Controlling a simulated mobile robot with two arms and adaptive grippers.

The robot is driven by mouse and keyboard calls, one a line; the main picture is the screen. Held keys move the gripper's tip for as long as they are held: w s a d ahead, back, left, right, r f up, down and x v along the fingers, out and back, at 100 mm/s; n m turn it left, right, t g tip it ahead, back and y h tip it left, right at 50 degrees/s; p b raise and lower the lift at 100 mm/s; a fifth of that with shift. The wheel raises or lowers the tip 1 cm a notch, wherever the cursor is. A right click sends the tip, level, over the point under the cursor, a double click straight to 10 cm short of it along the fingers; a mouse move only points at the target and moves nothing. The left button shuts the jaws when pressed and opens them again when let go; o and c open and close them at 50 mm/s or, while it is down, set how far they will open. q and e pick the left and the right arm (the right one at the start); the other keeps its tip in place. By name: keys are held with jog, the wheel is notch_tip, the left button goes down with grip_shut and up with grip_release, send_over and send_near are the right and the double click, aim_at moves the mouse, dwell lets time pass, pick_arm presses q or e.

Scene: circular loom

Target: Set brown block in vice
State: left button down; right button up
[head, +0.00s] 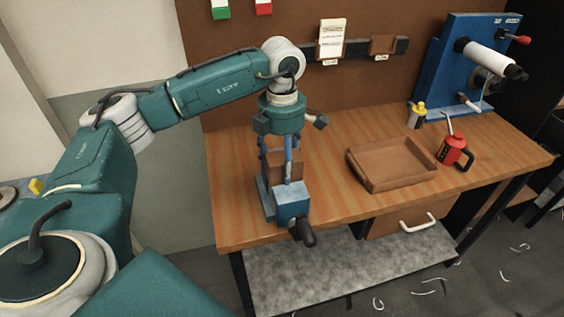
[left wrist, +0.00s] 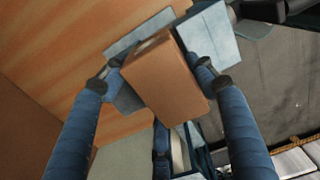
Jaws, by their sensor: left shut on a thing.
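The brown block (left wrist: 165,80) is held between the two fingers of my left gripper (left wrist: 156,76) in the left wrist view. In the head view my left gripper (head: 278,168) points down over the blue vice (head: 292,203) at the bench's near left edge, and the block is partly hidden by the fingers. In the left wrist view the pale blue vice jaws (left wrist: 212,40) show on either side beyond the block. The block looks lined up over the gap between them; I cannot tell how deep it sits. My right gripper is not in view.
The wooden bench (head: 240,190) carries an empty brown tray (head: 390,182), a red oil can (head: 454,152), a small yellow-topped bottle (head: 416,115) and a blue machine (head: 450,60) at the right. A drawer with a handle (head: 418,222) is at the front.

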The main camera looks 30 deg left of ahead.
aim_at(281, 154)
pick_arm(q)
jog(key=shift+s+f, duration=0.2)
jog(key=shift+f, duration=0.05)
dwell(0.6)
jog(key=c, duration=0.5)
grip_release()
jog(key=shift+c, duration=0.2)
jog(key=shift+r, duration=0.1)
jog(key=shift+w+r, duration=0.1)
jog(key=shift+r, duration=0.05)
notch_tip(281, 154, up, 12)
jog(key=shift+f, duration=0.15)
